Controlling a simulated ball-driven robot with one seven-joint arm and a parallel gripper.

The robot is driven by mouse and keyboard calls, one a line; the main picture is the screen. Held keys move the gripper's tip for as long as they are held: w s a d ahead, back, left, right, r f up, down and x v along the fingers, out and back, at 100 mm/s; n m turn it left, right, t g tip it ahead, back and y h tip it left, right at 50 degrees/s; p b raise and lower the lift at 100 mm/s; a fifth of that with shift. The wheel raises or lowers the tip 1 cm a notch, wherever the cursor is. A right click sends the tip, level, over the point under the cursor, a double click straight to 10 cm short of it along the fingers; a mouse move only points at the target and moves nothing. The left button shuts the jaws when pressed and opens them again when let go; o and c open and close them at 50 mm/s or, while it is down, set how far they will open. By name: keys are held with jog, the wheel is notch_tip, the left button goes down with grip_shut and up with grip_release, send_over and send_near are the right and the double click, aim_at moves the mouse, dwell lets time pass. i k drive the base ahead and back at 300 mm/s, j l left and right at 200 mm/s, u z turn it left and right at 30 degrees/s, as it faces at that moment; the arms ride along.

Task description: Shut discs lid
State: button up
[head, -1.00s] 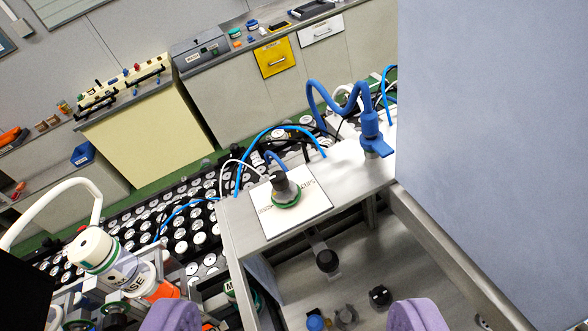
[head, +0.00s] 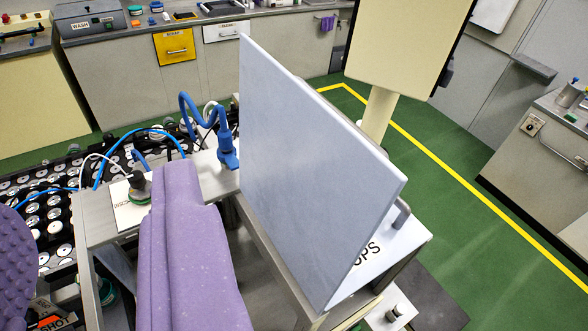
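A large blue-grey panel (head: 310,170), which looks like the raised lid, stands steeply tilted over the metal bin frame in the middle of the head view. A bar handle (head: 402,215) shows at its right edge. A white plate lettered DISCS (head: 125,214) lies on the frame's top at left, partly hidden by my gripper. My gripper (head: 95,195) is open, with a wide gap between its purple fingers. The right finger is in front of the frame, left of the panel, with no contact visible. The bin's inside is mostly hidden.
A blue tap-like fitting with a coiled hose (head: 226,150) stands just left of the panel. A cream panel on a post (head: 405,50) stands behind. The green floor (head: 470,170) at right is open.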

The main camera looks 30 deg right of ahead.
aim_at(321, 189)
jog(key=l+u, duration=0.2)
jog(key=l, duration=0.3)
jog(key=l+u, duration=0.2)
jog(key=l, duration=0.25)
jog(key=k+l+u, duration=0.1)
jog(key=l+u, duration=0.15)
jog(key=l, duration=0.25)
jog(key=k+l+u, duration=0.2)
jog(key=l, duration=0.25)
jog(key=i+l, duration=0.05)
jog(key=i, duration=0.05)
